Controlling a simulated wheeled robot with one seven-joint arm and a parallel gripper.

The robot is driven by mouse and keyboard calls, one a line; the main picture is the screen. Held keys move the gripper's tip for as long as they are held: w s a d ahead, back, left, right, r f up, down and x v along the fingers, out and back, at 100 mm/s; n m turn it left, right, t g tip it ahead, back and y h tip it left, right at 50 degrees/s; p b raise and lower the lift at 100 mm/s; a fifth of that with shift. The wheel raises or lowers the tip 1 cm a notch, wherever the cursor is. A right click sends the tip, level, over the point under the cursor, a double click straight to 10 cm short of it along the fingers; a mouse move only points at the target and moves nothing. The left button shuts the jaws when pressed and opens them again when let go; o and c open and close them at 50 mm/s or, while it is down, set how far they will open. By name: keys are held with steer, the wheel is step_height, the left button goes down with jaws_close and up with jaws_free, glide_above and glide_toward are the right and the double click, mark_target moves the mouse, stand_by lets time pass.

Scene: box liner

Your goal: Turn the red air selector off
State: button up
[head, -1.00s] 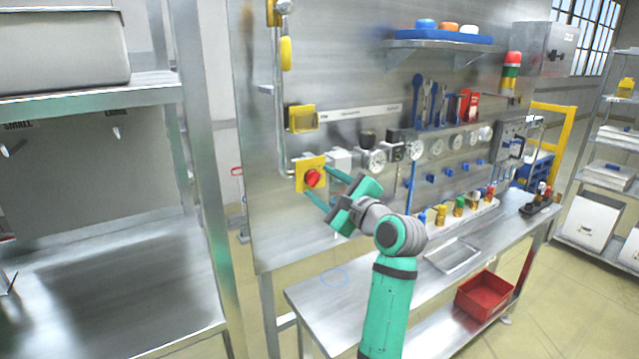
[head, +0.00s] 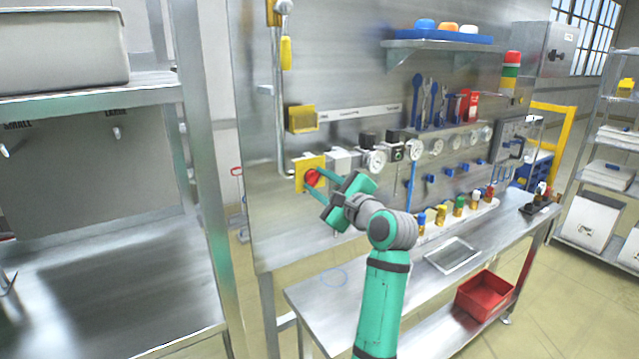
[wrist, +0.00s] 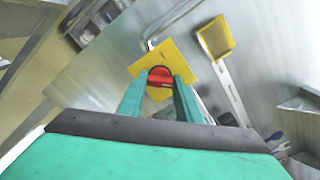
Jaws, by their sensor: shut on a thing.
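The red air selector (head: 312,178) is a round red knob on a yellow plate (head: 300,170), mounted on the upright steel panel. In the wrist view the red knob (wrist: 160,76) sits between my two green fingers, with the yellow plate (wrist: 180,58) behind it. My gripper (head: 313,180) has its fingers around the knob, one on each side, and is shut on it. The fingers hide the knob's sides, and I cannot read any position mark on the plate.
A yellow box (head: 302,118) is fixed on the panel above the selector. White fittings and gauges (head: 375,160) run to the right. A steel bench (head: 400,278) stands below, with a red bin (head: 485,293) under it. A steel shelf unit (head: 110,250) is at the left.

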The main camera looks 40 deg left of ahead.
steer(key=n, duration=0.4)
steer(key=shift+n, duration=0.4)
steer(key=n, duration=0.4)
steer(key=shift+f+n, duration=0.1)
steer(key=shift+n, duration=0.2)
steer(key=n, duration=0.4)
steer(key=shift+f+n, duration=0.1)
steer(key=shift+n, duration=2)
steer(key=o, duration=1)
steer(key=shift+o, duration=0.2)
